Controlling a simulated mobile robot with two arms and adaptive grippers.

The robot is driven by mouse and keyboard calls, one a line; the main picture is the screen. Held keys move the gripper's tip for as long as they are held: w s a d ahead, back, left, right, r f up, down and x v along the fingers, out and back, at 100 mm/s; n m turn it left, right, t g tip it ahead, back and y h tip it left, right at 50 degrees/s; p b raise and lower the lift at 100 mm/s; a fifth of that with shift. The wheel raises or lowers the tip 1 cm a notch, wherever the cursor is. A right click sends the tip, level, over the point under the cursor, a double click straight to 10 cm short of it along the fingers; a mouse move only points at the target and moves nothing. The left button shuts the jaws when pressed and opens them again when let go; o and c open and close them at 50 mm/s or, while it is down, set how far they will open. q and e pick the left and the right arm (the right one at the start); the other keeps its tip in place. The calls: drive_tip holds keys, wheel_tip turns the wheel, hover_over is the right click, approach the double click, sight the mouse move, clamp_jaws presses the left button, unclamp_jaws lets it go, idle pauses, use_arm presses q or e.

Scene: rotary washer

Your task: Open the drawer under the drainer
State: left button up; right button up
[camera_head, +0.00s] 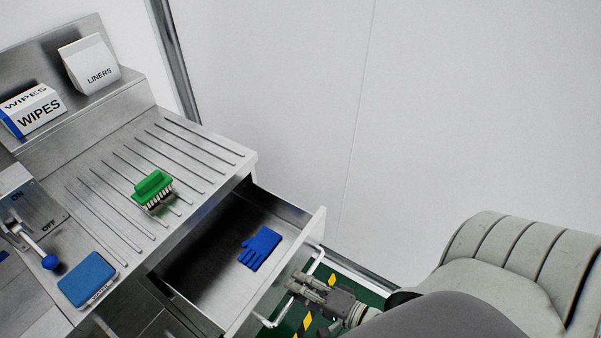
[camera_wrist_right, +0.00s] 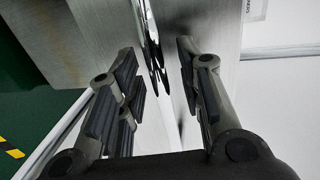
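The metal drawer (camera_head: 282,272) under the ribbed drainer (camera_head: 120,215) is pulled well out, and its inside shows. A blue glove (camera_head: 260,248) lies in it. The drawer's bar handle (camera_head: 268,323) is on its front. My right gripper (camera_head: 307,287) is at the handle, just outside the drawer front. In the right wrist view, the two fingers of my right gripper (camera_wrist_right: 160,85) stand apart, with the shiny handle (camera_wrist_right: 153,45) showing in the gap between them. The pads do not appear pressed on it. My left gripper is not in view.
A green brush (camera_head: 153,190) stands on the drainer and a blue sponge (camera_head: 88,279) lies near its front left. A wipes box (camera_head: 35,112) and a liners box (camera_head: 90,65) are on the back shelf. A lever (camera_head: 35,246) is at left. A white wall stands at right.

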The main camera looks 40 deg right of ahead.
drive_tip(key=v, duration=1.2)
